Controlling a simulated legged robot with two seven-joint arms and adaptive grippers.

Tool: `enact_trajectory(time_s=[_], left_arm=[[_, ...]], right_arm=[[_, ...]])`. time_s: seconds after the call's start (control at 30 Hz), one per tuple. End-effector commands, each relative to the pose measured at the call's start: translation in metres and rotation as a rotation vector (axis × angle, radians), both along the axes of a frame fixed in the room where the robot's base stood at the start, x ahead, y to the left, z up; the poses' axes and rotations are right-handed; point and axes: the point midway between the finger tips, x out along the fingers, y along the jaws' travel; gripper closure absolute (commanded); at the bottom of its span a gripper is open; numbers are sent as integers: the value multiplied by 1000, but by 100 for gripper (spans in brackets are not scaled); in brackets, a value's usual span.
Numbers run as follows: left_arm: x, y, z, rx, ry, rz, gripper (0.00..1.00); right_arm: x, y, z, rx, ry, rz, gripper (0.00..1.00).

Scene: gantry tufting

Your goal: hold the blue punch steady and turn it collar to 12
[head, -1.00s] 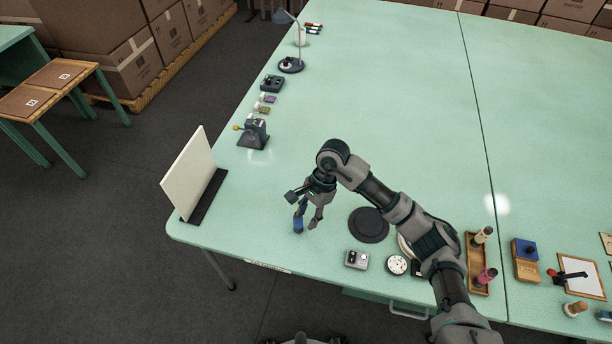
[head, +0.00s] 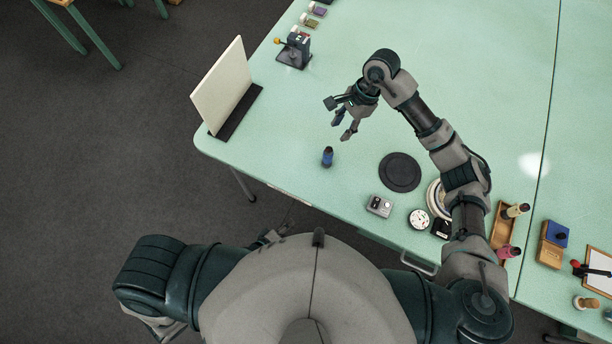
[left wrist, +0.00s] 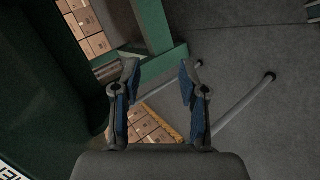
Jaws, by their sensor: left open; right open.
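The blue punch (head: 327,157) stands upright on the green table near its front left edge, with a dark top end. Its collar marks are too small to read. My right gripper (head: 344,126) is open and empty, beyond the punch and slightly to its right, apart from it. My left gripper (left wrist: 160,78) is open and empty in the left wrist view. That view shows the floor and green table framing around it, and no punch.
A white upright panel (head: 223,84) stands at the table's left edge. A black round pad (head: 400,172), a grey box (head: 380,205) and a white dial (head: 419,219) lie right of the punch. A dark device (head: 295,48) stands farther back.

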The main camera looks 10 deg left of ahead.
Motion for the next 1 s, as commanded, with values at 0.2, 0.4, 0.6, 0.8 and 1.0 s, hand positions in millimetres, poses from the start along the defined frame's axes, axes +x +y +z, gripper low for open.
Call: enact_trajectory(time_s=[0.2, 0.4, 0.6, 0.8, 1.0], left_arm=[[-4, -62, 130, -676, 82, 219, 57], [16, -85, 241, -1331, 220, 476, 57], [44, -73, 268, -1693, 323, 670, 57], [58, -69, 271, -1791, 354, 722, 57], [90, -79, 272, -1792, 352, 721, 57]], right_arm=[[-1, -2, 0, 1, 0, 0, 58], [0, 0, 0, 0, 0, 0, 58], [0, 0, 0, 0, 0, 0, 58], [0, 0, 0, 0, 0, 0, 58], [0, 0, 0, 0, 0, 0, 58]])
